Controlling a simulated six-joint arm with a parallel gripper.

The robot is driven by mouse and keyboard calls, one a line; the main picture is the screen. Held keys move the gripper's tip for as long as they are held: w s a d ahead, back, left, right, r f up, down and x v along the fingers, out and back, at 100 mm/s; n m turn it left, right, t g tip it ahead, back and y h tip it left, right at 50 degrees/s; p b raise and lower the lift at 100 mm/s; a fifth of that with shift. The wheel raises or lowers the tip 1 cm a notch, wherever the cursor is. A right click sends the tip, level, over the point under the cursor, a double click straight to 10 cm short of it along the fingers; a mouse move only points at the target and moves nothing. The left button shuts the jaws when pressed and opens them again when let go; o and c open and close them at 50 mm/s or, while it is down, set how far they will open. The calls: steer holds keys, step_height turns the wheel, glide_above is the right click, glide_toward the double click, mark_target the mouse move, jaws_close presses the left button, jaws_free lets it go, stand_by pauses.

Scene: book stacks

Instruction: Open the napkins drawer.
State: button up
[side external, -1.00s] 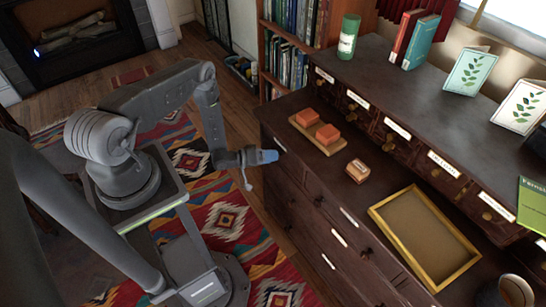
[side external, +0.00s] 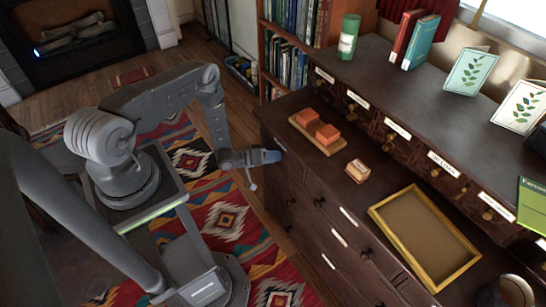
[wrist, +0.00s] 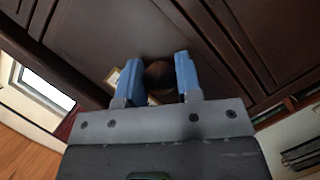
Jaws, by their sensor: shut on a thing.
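A dark wood chest of drawers (side external: 282,183) has several drawers with pale label plates and round knobs. My gripper (side external: 270,156) is at the upper left drawer of its front. In the wrist view, the blue fingers of my gripper (wrist: 157,64) stand on both sides of a round brown knob (wrist: 160,80), shut on it. A pale label plate (wrist: 114,78) is partly hidden by the left finger, and its words cannot be read. The drawer front (wrist: 140,35) looks flush with the chest. Which drawer is for napkins cannot be read here.
On the chest top are a board with orange blocks (side external: 318,132), a small stamp-like block (side external: 357,170) and a yellow-framed tray (side external: 375,220). Small labelled drawers (side external: 397,130) line the back. The rug and floor (side external: 225,220) before the chest are free beside my base.

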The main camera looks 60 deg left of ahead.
jaws_close()
steer(key=s, duration=1.8)
